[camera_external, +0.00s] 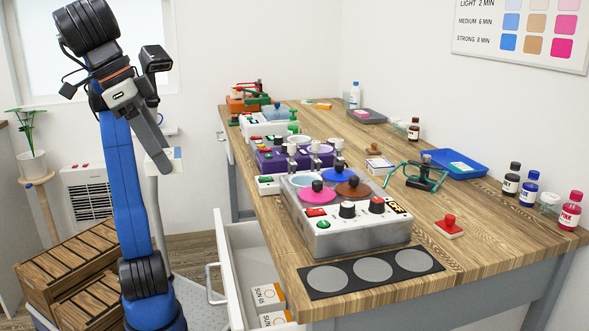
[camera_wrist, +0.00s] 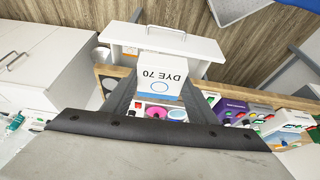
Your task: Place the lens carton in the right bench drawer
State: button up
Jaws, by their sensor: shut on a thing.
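My gripper (camera_external: 160,165) is shut on a small white lens carton (camera_external: 177,154). In the wrist view the carton (camera_wrist: 162,70) shows "DYE 70" and a blue ring between my two fingers (camera_wrist: 161,88). The carton is in the air, left of the bench (camera_external: 470,225) in the external view. A white bench drawer (camera_external: 240,262) stands open below the bench top, at its near end. Two white cartons marked "SUN 15" (camera_external: 268,296) lie in it. The wrist view shows an open drawer front with a handle (camera_wrist: 165,32) beyond the carton. Part of the drawer's inside is hidden.
A grey tinting machine with coloured lids (camera_external: 345,225) stands near the bench edge above the drawer. A dark mat with grey discs (camera_external: 372,272) lies at the near end. Wooden crates (camera_external: 75,262) stand at the left. Bottles (camera_external: 528,188) and a blue tray (camera_external: 455,163) sit at the right.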

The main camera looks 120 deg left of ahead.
jog(key=s+f, duration=0.4)
jog(key=s, duration=0.6)
jog(key=t+y, duration=0.2)
send_over(259, 280)
jog(key=s, duration=0.1)
jog(key=shift+d+f, duration=0.15)
jog(key=shift+f, duration=6.55)
jog(key=shift+d+f, duration=0.1)
jog(key=shift+f, duration=6.55)
jog(key=shift+w+a+r+g+h, duration=0.15)
jog(key=shift+w+a+g+h, duration=0.1)
jog(key=shift+g+h, duration=0.3)
jog(key=shift+w+a+r+g+h, duration=0.15)
jog(key=shift+w+g+h, duration=0.1)
jog(key=shift+g+h, duration=0.25)
jog(key=shift+f, duration=0.85)
jog(key=shift+f, duration=0.6)
